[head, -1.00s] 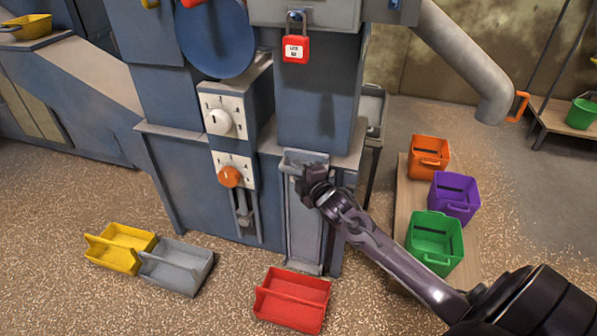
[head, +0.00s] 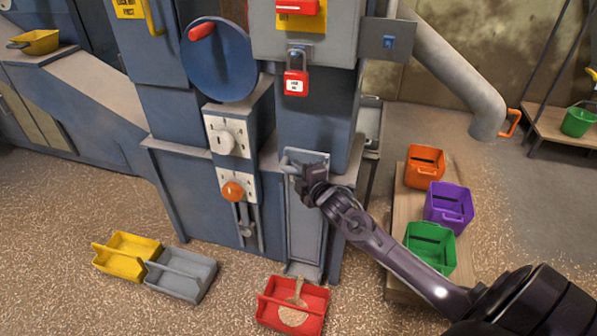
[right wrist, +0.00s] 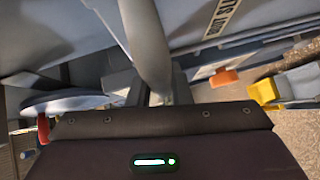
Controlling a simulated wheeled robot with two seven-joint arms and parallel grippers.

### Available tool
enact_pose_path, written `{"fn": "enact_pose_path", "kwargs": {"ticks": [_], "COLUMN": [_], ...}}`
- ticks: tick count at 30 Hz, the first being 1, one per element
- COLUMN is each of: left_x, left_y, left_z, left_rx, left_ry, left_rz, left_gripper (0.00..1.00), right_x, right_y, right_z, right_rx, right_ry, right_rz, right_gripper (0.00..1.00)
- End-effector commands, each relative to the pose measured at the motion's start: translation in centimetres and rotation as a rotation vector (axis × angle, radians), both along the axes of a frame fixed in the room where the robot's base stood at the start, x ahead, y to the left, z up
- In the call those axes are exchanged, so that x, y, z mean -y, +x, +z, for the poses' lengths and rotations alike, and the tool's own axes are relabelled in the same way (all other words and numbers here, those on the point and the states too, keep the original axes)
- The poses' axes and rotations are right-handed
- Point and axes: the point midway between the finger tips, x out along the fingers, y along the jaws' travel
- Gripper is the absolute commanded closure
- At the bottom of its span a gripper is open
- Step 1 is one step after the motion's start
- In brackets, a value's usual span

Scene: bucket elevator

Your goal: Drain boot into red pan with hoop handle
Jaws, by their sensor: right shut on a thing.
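The boot is the lower blue-grey housing with a tall grey slide panel (head: 305,230) on its front. A grey handle (head: 289,166) sits at the panel's top. My right gripper (head: 306,182) is shut on this handle; its fingers largely hide the grip. In the right wrist view a grey bar (right wrist: 147,45) crosses just ahead of the gripper. The red pan (head: 269,313) with its hoop handle stands on the floor below the panel. Tan grain (head: 294,312) lies heaped in the pan, trailing up toward the panel's foot. My left gripper is out of view.
Yellow (head: 120,262) and grey (head: 190,286) pans stand left of the red one. Orange, purple (head: 450,207) and green buckets stand on a wooden board at right. A red padlock (head: 296,82) hangs above my right gripper. Grain litters the floor.

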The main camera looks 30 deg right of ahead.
Motion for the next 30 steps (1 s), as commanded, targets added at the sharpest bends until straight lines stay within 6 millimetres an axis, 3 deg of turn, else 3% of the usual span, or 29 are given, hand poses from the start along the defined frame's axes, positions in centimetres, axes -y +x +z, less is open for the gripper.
{"fn": "enact_pose_path", "kwargs": {"ticks": [1,10,11,15,25,30], "left_x": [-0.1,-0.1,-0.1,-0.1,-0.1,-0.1], "left_y": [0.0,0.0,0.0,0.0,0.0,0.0], "left_z": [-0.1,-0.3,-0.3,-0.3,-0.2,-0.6], "left_rx": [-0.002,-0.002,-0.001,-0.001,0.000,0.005], "left_ry": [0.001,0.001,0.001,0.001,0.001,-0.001], "left_rz": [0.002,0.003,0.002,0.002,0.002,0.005], "left_gripper": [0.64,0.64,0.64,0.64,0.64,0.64], "right_x": [0.2,0.2,0.2,0.2,0.1,-0.1], "right_y": [0.2,0.2,0.2,0.2,-0.1,-1.9], "right_z": [1.0,1.0,1.0,0.8,0.4,0.7], "right_rx": [0.017,0.019,0.019,0.016,0.007,0.005], "right_ry": [-0.002,-0.001,-0.001,-0.001,-0.001,-0.001], "right_rz": [-0.003,-0.003,-0.003,-0.003,-0.001,-0.001], "right_gripper": [1.00,1.00,0.79,0.61,0.60,0.60]}}
